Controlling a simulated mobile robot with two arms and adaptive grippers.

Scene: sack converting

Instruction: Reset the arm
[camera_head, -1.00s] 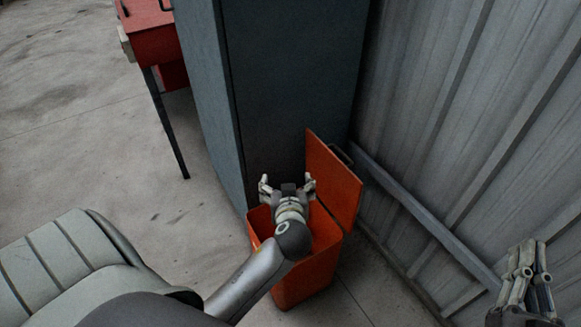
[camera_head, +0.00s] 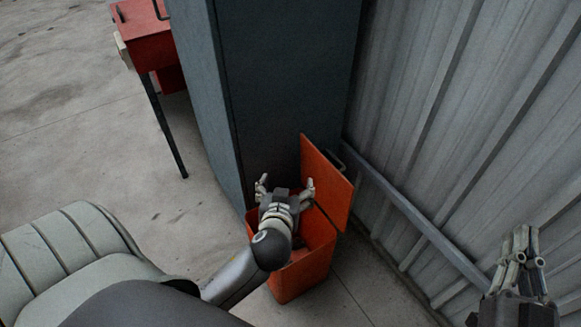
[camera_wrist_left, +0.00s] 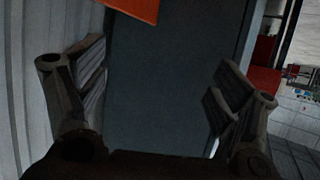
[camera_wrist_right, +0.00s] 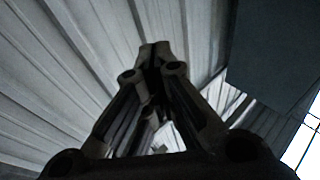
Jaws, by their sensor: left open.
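My left gripper (camera_head: 285,188) is over the open orange bin in the head view, its fingers spread wide and empty. In the left wrist view its fingers (camera_wrist_left: 160,100) stand far apart, with only the dark cabinet between them. My right gripper (camera_head: 521,238) is at the lower right of the head view, near the corrugated wall. In the right wrist view its fingertips (camera_wrist_right: 155,52) meet, with nothing seen held.
The orange bin (camera_head: 304,280) stands on the floor with its lid (camera_head: 327,180) raised, between the tall dark cabinet (camera_head: 285,90) and the corrugated wall (camera_head: 450,120). A red table (camera_head: 143,40) stands at the upper left. Concrete floor (camera_head: 80,130) is clear at left.

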